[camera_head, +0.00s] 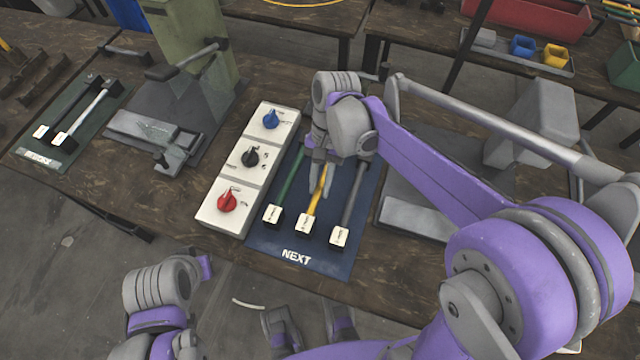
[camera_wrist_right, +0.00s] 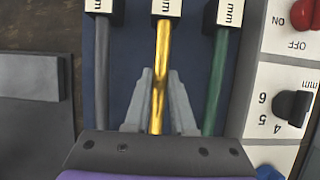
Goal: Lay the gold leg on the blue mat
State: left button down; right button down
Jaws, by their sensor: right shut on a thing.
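The gold leg (camera_head: 314,205) has a black end block with a white label. It appears to lie on the blue mat (camera_head: 268,245), marked NEXT, between a green leg (camera_head: 289,185) and a grey leg (camera_head: 354,195). My right gripper (camera_head: 321,190) is shut on the gold leg from above, partway along its shaft. The right wrist view shows the gold shaft (camera_wrist_right: 162,60) running between the two grey fingers (camera_wrist_right: 158,110). Its far end is hidden under my gripper.
A white panel with blue, black and red knobs (camera_head: 228,202) stands left of the mat. A grey press (camera_head: 180,110) is further left, and another (camera_head: 535,125) is behind my right arm. A green mat (camera_head: 65,150) with dark-capped rods lies at far left.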

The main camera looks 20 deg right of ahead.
jog(key=shift+f, duration=0.25)
jog(key=shift+f, duration=0.2)
jog(key=c, duration=0.8)
grip_release()
jog(key=shift+o, duration=0.2)
jog(key=shift+r, duration=0.1)
jog(key=shift+r, duration=0.3)
jog(key=p+v, duration=0.1)
jog(key=v, duration=1)
jog(key=shift+r, duration=0.3)
